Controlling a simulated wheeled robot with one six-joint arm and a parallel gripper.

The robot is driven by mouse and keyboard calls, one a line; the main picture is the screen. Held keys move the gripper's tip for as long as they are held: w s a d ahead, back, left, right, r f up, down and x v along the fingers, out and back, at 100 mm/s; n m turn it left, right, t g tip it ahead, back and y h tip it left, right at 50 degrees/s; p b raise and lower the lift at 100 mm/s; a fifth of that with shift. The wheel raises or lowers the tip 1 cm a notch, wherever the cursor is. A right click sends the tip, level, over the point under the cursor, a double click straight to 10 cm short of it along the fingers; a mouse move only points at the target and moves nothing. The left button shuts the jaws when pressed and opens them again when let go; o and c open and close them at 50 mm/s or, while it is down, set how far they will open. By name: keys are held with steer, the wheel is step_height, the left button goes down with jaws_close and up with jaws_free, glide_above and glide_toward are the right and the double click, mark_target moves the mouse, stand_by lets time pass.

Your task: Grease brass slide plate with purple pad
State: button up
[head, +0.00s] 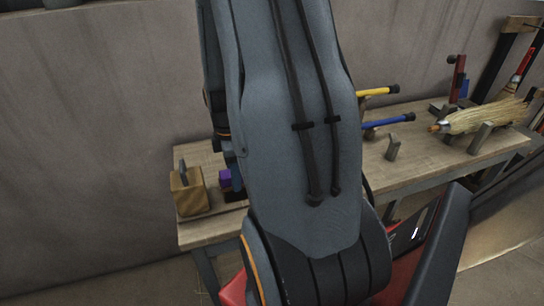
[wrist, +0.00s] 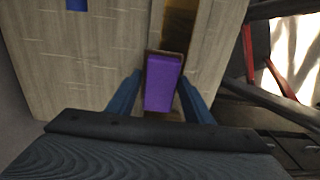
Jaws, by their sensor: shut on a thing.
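The purple pad (wrist: 163,85), a block with a brown backing edge, is held between the two blue fingers of my gripper (wrist: 160,76). A brass-coloured strip (wrist: 180,28), which looks like the slide plate, runs along the bench just beyond the pad in the wrist view. The pad's far end is at or over the strip's near part; I cannot tell whether they touch. In the head view a bit of the purple pad (head: 225,178) shows left of my arm. My arm hides the plate and most of the gripper there.
A wooden block with a dark upright piece (head: 187,192) stands at the bench's left end. Yellow (head: 377,92) and blue (head: 388,121) black-tipped rods rest on supports behind my arm. A straw broom head (head: 485,117) lies farther right.

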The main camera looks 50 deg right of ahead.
steer(key=shift+w+r+p, duration=0.15)
steer(key=shift+r+p, duration=0.2)
steer(key=shift+r, duration=0.2)
steer(key=shift+r+p, duration=1.85)
steer(key=shift+r, duration=0.2)
